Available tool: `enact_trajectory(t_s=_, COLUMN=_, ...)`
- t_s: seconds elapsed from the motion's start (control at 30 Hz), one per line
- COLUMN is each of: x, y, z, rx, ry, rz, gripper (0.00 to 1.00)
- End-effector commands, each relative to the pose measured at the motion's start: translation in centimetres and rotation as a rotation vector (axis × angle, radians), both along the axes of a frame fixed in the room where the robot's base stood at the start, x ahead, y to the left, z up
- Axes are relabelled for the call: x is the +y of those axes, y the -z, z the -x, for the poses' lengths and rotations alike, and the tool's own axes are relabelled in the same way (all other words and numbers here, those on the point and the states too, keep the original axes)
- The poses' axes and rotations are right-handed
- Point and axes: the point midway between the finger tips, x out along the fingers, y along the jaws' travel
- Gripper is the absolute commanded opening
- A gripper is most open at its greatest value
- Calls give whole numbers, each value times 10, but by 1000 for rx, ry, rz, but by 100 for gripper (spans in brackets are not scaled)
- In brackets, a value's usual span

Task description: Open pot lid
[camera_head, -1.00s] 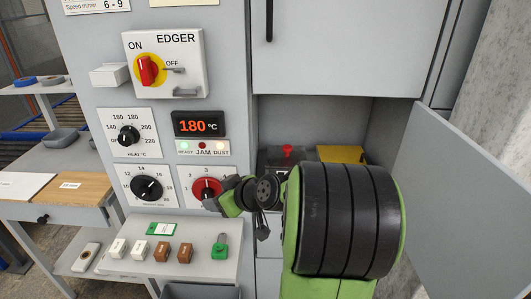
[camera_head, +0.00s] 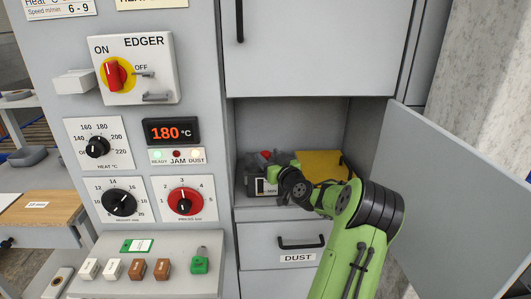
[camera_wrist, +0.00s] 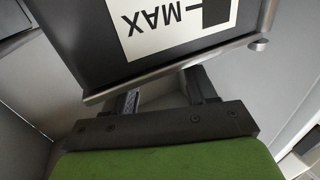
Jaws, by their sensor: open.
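The dark pot (camera_head: 252,187) stands inside the open compartment, partly hidden behind my gripper and arm. Its red lid knob (camera_head: 265,155) shows at the top; the rest of the lid is mostly hidden. In the wrist view, the pot's dark front (camera_wrist: 105,35) fills the upper middle, with a white MAX label (camera_wrist: 180,28) and a metal rim edge. My gripper (camera_wrist: 164,93) is open, its two dark fingers apart close to that rim edge. Nothing is held between them. I cannot tell whether the fingers touch the pot. In the head view my green hand (camera_head: 281,178) is inside the compartment.
A yellow object (camera_head: 318,163) sits to the right of the pot in the compartment. An open door (camera_head: 460,190) stands on the right. The DUST drawer (camera_head: 285,245) is below, and a control panel (camera_head: 110,190) is to the left.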

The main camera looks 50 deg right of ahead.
Motion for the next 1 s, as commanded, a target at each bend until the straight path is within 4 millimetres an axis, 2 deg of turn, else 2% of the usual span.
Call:
enact_trajectory(t_s=0.1, x=-8, y=0, z=-18, rx=-2, ry=-2, rz=1, gripper=56)
enact_trajectory(t_s=0.2, x=-12, y=0, z=-25, rx=-1, ry=-1, rz=-2, gripper=56)
enact_trajectory(t_s=0.47, x=-13, y=0, z=-27, rx=0, ry=0, rz=-1, gripper=56)
enact_trajectory(t_s=0.83, x=-13, y=0, z=-27, rx=-1, ry=0, rz=0, gripper=0)
enact_trajectory(t_s=1.0, x=-13, y=-1, z=-27, rx=-2, ry=0, rz=1, gripper=0)
